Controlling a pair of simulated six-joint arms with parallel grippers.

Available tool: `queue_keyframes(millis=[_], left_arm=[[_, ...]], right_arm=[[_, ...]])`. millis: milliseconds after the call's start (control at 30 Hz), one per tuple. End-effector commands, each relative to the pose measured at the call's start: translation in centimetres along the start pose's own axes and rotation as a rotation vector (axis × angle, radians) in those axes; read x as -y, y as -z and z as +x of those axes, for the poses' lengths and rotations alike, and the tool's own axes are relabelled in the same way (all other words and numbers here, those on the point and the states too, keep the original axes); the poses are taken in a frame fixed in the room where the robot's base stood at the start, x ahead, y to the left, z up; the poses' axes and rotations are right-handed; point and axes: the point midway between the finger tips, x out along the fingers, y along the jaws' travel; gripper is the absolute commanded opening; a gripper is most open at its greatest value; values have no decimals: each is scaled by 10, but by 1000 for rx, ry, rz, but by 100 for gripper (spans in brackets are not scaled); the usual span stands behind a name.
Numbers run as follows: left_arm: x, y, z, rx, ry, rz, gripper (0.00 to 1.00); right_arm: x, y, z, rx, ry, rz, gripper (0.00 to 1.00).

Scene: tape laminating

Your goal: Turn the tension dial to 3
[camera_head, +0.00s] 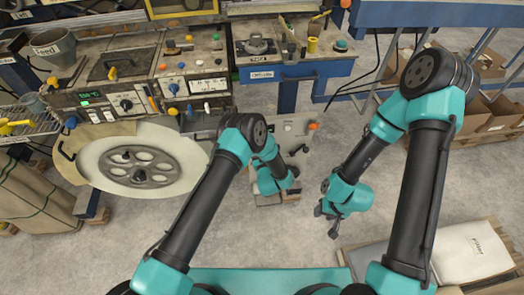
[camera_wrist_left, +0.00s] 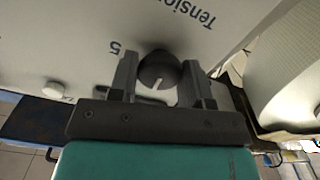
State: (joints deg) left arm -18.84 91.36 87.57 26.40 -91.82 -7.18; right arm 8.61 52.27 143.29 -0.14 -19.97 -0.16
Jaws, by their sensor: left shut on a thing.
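The tension dial (camera_wrist_left: 160,67) is a dark round knob with a white pointer line, on a pale panel lettered "Tension". A printed 5 is beside it; I cannot see a 3. The pointer faces the lower edge of the left wrist view, slightly left. My left gripper (camera_wrist_left: 158,76) has a finger on each side of the dial and is shut on it. In the head view the dial is hidden and my left wrist stands in front of the pale panel. My right gripper (camera_head: 327,219) hangs empty above the floor with its fingers apart.
A large pale reel (camera_head: 180,165) with a grey hub is left of my left arm. A control console (camera_head: 190,75) with knobs and switches stands behind. A blue bench (camera_head: 290,72) holds small tools. Cardboard boxes (camera_head: 497,110) lie at right; grey floor is open between the arms.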

Motion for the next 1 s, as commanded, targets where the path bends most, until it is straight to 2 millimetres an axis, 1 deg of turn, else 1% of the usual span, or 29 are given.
queue_keyframes(millis=[200,600,633,867,1000], left_arm=[[0,0,-1,1,0,50,21],[0,0,-1,1,0,56,21],[0,0,-1,1,0,56,47],[0,0,0,1,0,56,69],[0,0,0,0,0,55,69]], right_arm=[[0,0,0,0,0,0,43],[0,0,0,0,0,0,43],[0,0,0,0,0,0,43],[0,0,0,0,0,0,43],[0,0,0,0,0,0,43]])
